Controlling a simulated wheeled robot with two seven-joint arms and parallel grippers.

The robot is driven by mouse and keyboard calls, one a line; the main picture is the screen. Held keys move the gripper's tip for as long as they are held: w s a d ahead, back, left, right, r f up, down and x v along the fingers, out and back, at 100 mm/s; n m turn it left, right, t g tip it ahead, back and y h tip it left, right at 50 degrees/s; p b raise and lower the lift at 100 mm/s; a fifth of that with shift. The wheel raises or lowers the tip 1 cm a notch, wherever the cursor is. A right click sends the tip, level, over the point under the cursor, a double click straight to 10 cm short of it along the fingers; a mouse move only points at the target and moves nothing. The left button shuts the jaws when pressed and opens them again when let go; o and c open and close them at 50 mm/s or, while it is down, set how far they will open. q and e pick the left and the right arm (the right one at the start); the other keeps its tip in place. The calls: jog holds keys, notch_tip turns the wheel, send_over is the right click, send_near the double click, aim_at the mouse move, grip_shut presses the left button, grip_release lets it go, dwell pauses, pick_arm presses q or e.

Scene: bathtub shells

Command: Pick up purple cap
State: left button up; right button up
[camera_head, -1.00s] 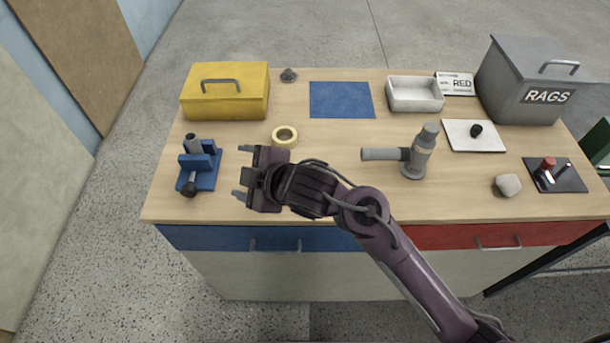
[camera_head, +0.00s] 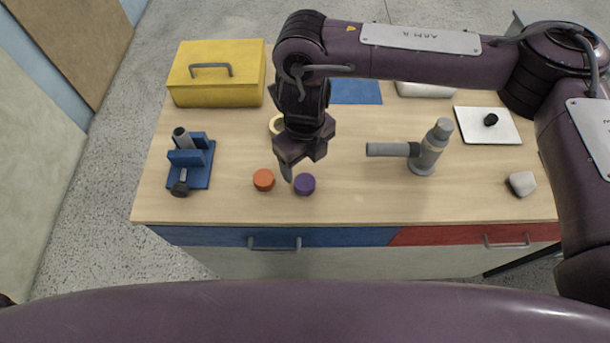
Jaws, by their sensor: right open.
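A small round purple cap (camera_head: 305,184) lies on the wooden bench top near its front edge. My right gripper (camera_head: 288,174) points down close to the cap, just to its left and above it in the picture. It is open, and nothing shows between its fingers. One finger reaches down between the purple cap and an orange cap (camera_head: 263,180); the rest of the jaw is partly hidden by the wrist. I cannot tell how high the fingertips are above the bench. My left gripper is not in view.
A blue vise (camera_head: 190,160) stands left of the caps. A yellow tape roll (camera_head: 275,125) is partly behind my wrist. A grey tool (camera_head: 425,150) stands to the right, with a yellow box (camera_head: 218,80) at the back left. Bare wood surrounds the caps.

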aim_at(307, 183)
jog(key=shift+s+f, duration=0.2)
jog(key=shift+f, duration=0.75)
jog(key=shift+s+d+f+p, duration=0.1)
jog(key=shift+f+p, duration=0.2)
jog(key=shift+f, duration=1.05)
jog(key=shift+s+d+f+p, duration=0.1)
jog(key=shift+f+p, duration=0.2)
jog(key=shift+f, duration=1.05)
jog(key=c, duration=1.1)
